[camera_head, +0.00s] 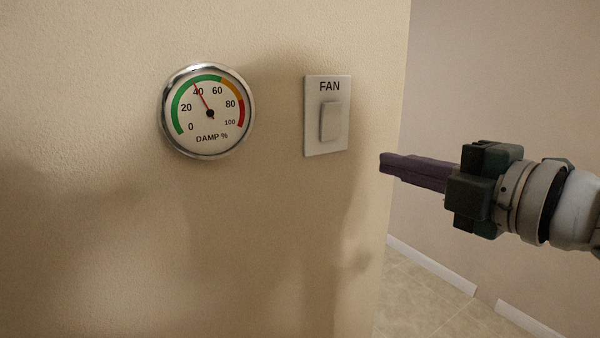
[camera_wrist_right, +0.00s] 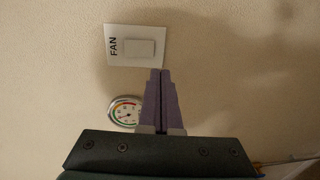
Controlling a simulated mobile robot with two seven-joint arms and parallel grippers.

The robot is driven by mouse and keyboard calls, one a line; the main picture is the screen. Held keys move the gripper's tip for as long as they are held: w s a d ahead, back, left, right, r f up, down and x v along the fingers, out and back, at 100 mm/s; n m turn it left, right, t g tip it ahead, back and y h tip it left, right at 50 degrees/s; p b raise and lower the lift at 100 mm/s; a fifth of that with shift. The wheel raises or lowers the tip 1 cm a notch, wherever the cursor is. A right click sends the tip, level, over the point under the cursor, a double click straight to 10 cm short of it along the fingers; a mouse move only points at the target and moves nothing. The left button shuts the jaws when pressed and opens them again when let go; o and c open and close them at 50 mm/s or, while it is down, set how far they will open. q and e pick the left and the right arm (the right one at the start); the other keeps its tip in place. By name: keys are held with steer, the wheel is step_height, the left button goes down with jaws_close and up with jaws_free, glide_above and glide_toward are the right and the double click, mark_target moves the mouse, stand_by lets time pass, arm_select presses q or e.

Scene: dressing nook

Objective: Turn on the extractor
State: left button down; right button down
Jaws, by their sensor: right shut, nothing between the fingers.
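A white wall switch plate marked FAN (camera_head: 328,145) is on the beige wall, with a grey-white rocker (camera_head: 330,121) in its middle. Whether the rocker is pressed on or off I cannot tell. My right gripper (camera_head: 382,162) comes in from the right, its purple fingers shut and empty. Its tips are to the right of the plate and a little lower in the head view, apart from it. In the right wrist view the plate (camera_wrist_right: 115,57) and rocker (camera_wrist_right: 139,48) show just beyond the fingertips (camera_wrist_right: 160,72). My left gripper is not in view.
A round damp gauge (camera_head: 208,112) hangs on the wall left of the switch, its needle near 40. It also shows in the right wrist view (camera_wrist_right: 124,112). The wall ends at a corner right of the switch, with tiled floor (camera_head: 420,300) beyond.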

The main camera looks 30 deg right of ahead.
steer(key=s, duration=0.3)
steer(key=shift+s+d+f, duration=0.2)
steer(key=shift+s+f, duration=0.05)
steer(key=shift+s, duration=0.05)
stand_by(0.3)
